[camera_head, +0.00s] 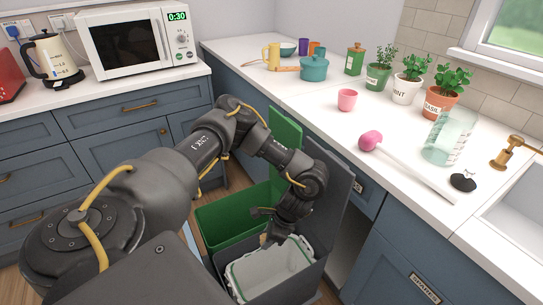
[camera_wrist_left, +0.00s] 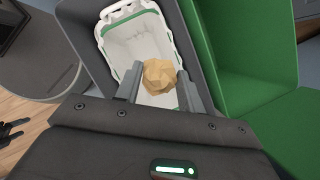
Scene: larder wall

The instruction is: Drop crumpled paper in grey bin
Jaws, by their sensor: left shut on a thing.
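The tan crumpled paper (camera_wrist_left: 160,76) is between the fingers of my left gripper (camera_wrist_left: 160,92), which is shut on it. In the wrist view it shows over the opening of the grey bin (camera_wrist_left: 90,50), which has a white liner with a green band.
A green bin (camera_head: 228,219) stands beside the grey one, its green lid (camera_head: 286,135) raised. The raised grey lid (camera_head: 335,185) stands close to my left forearm. The counter (camera_head: 400,150) on the right holds a pink cup, plants and a pink-ended utensil.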

